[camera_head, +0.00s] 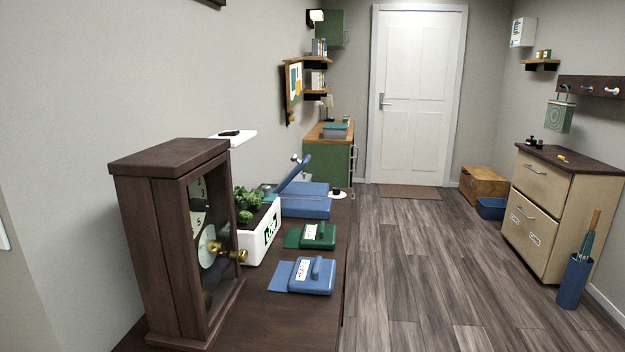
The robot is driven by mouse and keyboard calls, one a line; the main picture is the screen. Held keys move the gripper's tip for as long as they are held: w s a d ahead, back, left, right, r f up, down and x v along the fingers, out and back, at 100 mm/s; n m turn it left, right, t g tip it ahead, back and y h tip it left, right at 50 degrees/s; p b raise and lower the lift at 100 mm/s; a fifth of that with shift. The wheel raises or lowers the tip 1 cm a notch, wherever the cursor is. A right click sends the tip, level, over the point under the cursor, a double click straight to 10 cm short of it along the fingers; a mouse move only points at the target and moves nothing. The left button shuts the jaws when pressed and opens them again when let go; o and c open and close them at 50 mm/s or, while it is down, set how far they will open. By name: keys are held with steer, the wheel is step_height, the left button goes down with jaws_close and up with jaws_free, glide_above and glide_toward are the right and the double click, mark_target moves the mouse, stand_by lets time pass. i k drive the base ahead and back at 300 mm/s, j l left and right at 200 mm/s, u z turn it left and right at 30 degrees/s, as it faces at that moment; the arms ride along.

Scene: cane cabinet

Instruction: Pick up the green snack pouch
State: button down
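I cannot make out for certain which thing is the green snack pouch. A flat green item (318,236) with a white label and a raised grip lies on the dark wooden cabinet top (300,309), just behind a similar blue item (312,276). A patterned green bag-like item (559,116) hangs below the hook rail on the right wall. My gripper is not in view.
A dark wooden clock (165,240) stands at the near left of the cabinet top. A white planter (262,238) and a blue device with a raised arm (305,200) stand farther back. The wooden floor (425,255) is clear toward the white door (418,100).

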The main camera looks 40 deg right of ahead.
mark_target(323, 236)
steer(key=i+j+z, duration=0.1)
steer(key=j+z, duration=0.15)
steer(key=z, duration=0.15)
steer(key=i+j+z, duration=0.1)
steer(key=j+z, duration=0.25)
steer(key=i+j+z, duration=0.1)
steer(key=z, duration=0.3)
steer(key=j+z, duration=0.3)
steer(key=j, duration=0.3)
steer(key=j+z, duration=0.3)
steer(key=j, duration=0.25)
steer(key=k+l+z, duration=0.25)
steer(key=l, duration=0.3)
steer(key=k+l+z, duration=0.15)
steer(key=i+j, duration=1.15)
